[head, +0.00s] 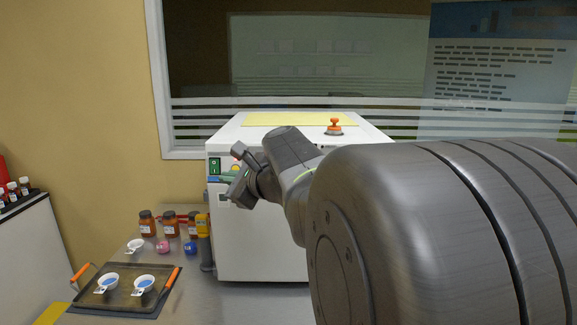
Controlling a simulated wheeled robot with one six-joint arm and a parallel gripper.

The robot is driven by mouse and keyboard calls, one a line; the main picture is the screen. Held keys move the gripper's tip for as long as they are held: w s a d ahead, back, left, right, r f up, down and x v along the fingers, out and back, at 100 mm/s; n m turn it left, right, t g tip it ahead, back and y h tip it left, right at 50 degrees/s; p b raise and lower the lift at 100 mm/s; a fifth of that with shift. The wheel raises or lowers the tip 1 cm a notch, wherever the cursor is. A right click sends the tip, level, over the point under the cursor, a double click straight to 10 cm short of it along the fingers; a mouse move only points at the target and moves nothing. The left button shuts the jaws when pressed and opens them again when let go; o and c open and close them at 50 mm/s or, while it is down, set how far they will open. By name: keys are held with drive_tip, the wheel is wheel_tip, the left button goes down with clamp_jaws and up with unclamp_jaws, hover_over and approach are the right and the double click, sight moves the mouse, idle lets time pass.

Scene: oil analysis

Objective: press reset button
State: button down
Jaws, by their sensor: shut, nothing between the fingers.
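A white machine (265,250) stands on the bench, with a control panel at the upper left of its front. The panel shows a green switch (214,165) and an orange-yellow button or light (235,167); I cannot read which control is the reset button. My gripper (238,187) is in front of this panel, just right of and below the green switch. It is shut and empty. It hides part of the panel, and I cannot tell whether it touches it. My arm covers the right side of the machine front.
An orange knob-like object (334,128) stands on the machine top. A side counter with bottles (13,191) stands at far left.

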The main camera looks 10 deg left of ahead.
idle(0.3)
drive_tip(key=w+a+f+b, duration=0.1)
drive_tip(key=w+a+f, duration=0.1)
drive_tip(key=w, duration=0.6)
drive_tip(key=shift+w+b, duration=0.2)
drive_tip(key=shift+b, duration=0.1)
drive_tip(key=shift+w, duration=0.15)
idle(1.8)
drive_tip(key=shift+w+a, duration=0.1)
drive_tip(key=shift+w, duration=0.15)
drive_tip(key=shift+w+a+f, duration=0.1)
drive_tip(key=shift+w, duration=0.25)
idle(0.5)
drive_tip(key=shift+s, duration=0.15)
idle(0.3)
drive_tip(key=shift+s+d+r, duration=0.2)
drive_tip(key=shift+s, duration=0.4)
